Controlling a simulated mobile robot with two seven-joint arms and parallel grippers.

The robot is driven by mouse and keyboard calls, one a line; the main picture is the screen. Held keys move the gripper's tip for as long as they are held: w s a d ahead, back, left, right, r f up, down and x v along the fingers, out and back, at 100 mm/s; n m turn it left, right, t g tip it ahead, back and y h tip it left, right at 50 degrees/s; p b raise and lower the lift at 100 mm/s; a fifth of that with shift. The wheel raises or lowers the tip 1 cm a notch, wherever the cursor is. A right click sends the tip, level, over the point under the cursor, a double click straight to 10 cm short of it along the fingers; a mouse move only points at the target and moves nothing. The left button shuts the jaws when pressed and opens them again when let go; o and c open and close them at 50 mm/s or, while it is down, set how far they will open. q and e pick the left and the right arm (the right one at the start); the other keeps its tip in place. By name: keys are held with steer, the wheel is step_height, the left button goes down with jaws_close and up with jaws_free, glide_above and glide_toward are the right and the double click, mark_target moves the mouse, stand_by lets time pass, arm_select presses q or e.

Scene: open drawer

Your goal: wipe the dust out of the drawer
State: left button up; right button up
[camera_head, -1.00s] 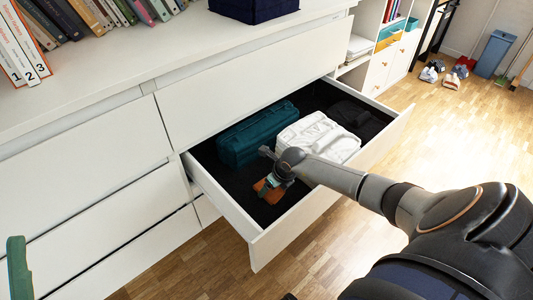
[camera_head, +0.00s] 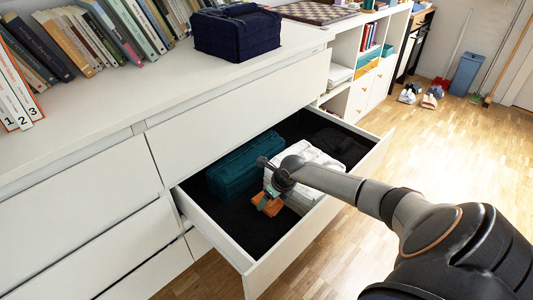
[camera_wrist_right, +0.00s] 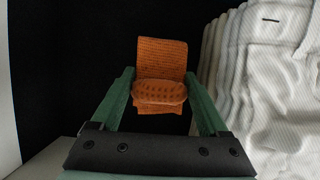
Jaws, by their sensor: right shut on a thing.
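The open drawer (camera_head: 262,266) has a black floor (camera_head: 230,215); I cannot make out dust on it. In it lie a folded teal item (camera_head: 238,172) and folded white clothing (camera_head: 318,158). The white stack also shows at the right of the right wrist view (camera_wrist_right: 262,80). My right gripper (camera_head: 270,192) is shut on an orange cloth (camera_wrist_right: 160,62), seen between its green fingers in the wrist view. The cloth is over the black floor beside the white stack. I cannot tell whether it touches the floor. My left gripper is not in view.
A dark item (camera_head: 340,145) lies at the drawer's far right. A navy fabric box (camera_head: 236,32) and several books (camera_head: 85,40) stand on the dresser top (camera_head: 120,95). Open shelves (camera_head: 345,75) stand beyond. The drawer's left and front floor is bare.

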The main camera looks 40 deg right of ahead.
steer(key=shift+r+p, duration=0.55)
steer(key=shift+r, duration=0.55)
